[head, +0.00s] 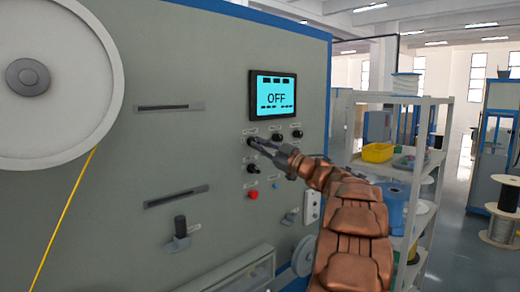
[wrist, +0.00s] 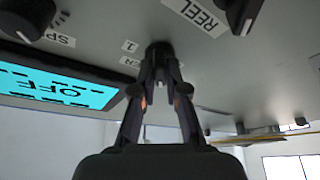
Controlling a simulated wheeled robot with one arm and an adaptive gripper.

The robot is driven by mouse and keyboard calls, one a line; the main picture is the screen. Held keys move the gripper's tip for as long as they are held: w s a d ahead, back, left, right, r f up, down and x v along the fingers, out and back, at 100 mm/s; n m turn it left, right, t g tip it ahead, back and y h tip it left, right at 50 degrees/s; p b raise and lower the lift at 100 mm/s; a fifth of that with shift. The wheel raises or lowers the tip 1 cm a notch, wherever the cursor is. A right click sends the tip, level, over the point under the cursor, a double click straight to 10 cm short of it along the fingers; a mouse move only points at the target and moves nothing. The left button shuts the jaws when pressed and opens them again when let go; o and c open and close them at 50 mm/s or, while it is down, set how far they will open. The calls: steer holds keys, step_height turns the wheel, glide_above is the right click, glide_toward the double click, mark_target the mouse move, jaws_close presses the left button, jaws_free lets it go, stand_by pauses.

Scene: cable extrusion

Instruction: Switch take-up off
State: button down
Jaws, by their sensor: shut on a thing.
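The grey machine panel (head: 215,75) carries a screen (head: 274,95) with a cyan display that reads OFF; the screen also shows in the wrist view (wrist: 55,88). My gripper (head: 257,143) reaches the panel just below the screen's left part. In the wrist view its fingers (wrist: 160,72) are closed on a dark knob (wrist: 158,48), one finger on each side. A label reading "1" and a partly hidden label ending in "ER" are beside this knob. The knob's pointer direction is hidden by the fingers.
Other black knobs (head: 277,136) and (head: 254,168) sit close by, above a red button (head: 253,195). A large white reel (head: 75,60) with a yellow cable is at the left. A shelf with a yellow bin (head: 377,152) stands right of the machine.

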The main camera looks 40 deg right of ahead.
steer(key=shift+r+n+g+y, duration=0.1)
steer(key=shift+n+g+y, duration=0.2)
steer(key=shift+n, duration=0.8)
steer(key=c, duration=1.2)
jaws_free()
steer(key=v, duration=1.2)
steer(key=shift+s, duration=0.1)
